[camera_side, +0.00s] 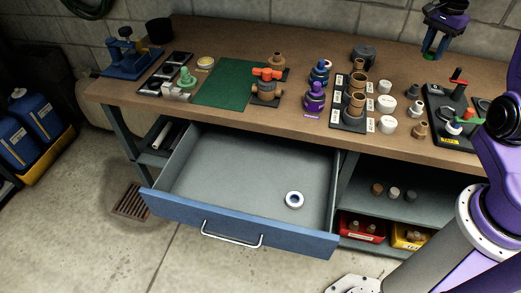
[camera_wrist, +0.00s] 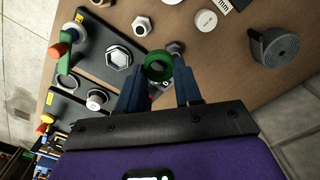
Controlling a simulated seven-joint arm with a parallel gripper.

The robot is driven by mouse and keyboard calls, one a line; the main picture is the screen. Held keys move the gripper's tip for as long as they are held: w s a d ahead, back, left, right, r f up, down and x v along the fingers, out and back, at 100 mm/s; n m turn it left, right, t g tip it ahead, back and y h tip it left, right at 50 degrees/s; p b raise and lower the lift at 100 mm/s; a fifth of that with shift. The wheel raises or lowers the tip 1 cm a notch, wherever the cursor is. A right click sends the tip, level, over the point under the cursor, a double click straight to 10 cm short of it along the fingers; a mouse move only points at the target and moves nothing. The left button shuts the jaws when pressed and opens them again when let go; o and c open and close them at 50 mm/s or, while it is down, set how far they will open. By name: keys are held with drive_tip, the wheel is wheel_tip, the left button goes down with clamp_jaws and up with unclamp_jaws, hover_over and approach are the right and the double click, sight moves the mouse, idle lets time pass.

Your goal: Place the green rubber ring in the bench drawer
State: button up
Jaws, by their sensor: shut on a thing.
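My gripper (camera_side: 436,44) is raised above the back right of the bench in the side view, pointing down. In the wrist view its blue fingers (camera_wrist: 157,84) are shut on the green rubber ring (camera_wrist: 158,56), with the hole facing the camera. The ring is clear of the bench top. The bench drawer (camera_side: 180,209) is pulled well open below the bench front, with a blue front and a metal handle. A small white ring-shaped item (camera_side: 294,199) lies inside it towards the right. The rest of the drawer floor is bare.
The bench top (camera_side: 225,63) holds a green mat (camera_side: 226,84), an orange-handled valve (camera_side: 267,83), purple and blue fittings (camera_side: 315,96) and a black rack of brown fittings (camera_side: 351,101). A dark tray (camera_side: 446,130) stands at the right. Red and yellow bins sit on the shelf beside the drawer.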

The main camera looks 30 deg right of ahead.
drive_tip(key=w+a+n, duration=0.4)
drive_tip(key=a+n, duration=0.1)
drive_tip(key=a, duration=0.8)
drive_tip(key=w+a+n, duration=0.4)
drive_tip(key=a, duration=0.9)
drive_tip(key=s+a+n, duration=0.4)
drive_tip(key=a+n, duration=0.1)
drive_tip(key=a, duration=0.8)
drive_tip(key=s+a+n, duration=0.5)
drive_tip(key=a, duration=0.9)
hover_over(228, 188)
drive_tip(key=s, duration=0.1)
drive_tip(key=f, duration=2.9)
drive_tip(key=shift+d+f, duration=0.1)
drive_tip(key=shift+d, duration=0.2)
drive_tip(key=shift+w+a+f, duration=0.3)
drive_tip(key=shift+w+f, duration=0.1)
drive_tip(key=shift+f, duration=1.8)
